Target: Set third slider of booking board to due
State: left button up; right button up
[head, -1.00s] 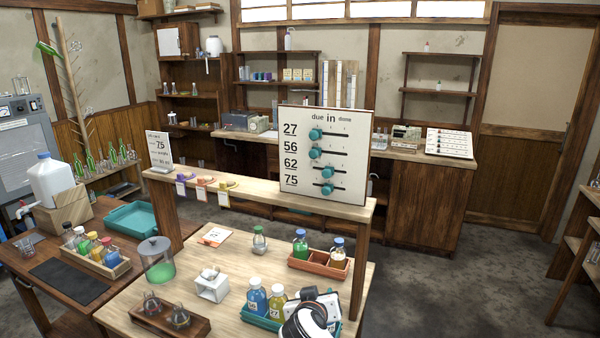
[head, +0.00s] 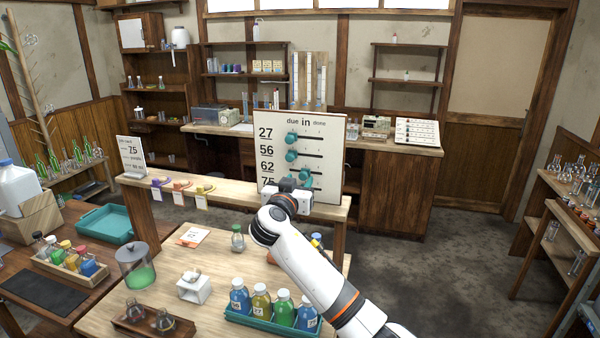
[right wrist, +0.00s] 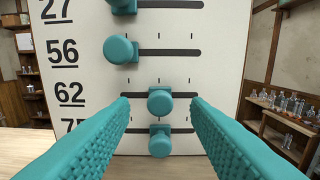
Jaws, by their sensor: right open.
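The white booking board (head: 335,140) stands on the wooden ledge, headed due, in, done. In the right wrist view, the third slider's knob (right wrist: 160,102), on the row marked 62, is at the middle tick, under "in". The knobs of rows 27 (right wrist: 122,5) and 56 (right wrist: 120,50) are at the left end, and the row 75 knob (right wrist: 160,143) is at the middle. My right gripper (head: 297,181) is open in front of the board, its fingertips either side of the third knob. Contact cannot be told. My left gripper is not in view.
The ledge (head: 232,192) carries a small card stand (head: 132,156) and coloured tags left of the board. Below, the bench holds a teal crate (head: 268,322) of bottles and a jar (head: 136,268). Floor to the right is clear.

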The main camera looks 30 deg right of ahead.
aim_at(293, 169)
jog(key=shift+p+x, duration=0.3)
jog(key=shift+x, duration=0.85)
grip_shut()
jog(key=w+b, duration=0.1)
jog(key=w+a+b, duration=0.1)
jog(key=b, duration=0.1)
jog(key=a+b, duration=0.1)
jog(key=shift+w+a+f, duration=0.2)
jog(key=shift+w+f, duration=0.05)
jog(key=shift+w, duration=0.15)
jog(key=shift+w+a+r, duration=0.1)
jog(key=shift+a, duration=0.05)
jog(key=shift+r, duration=0.15)
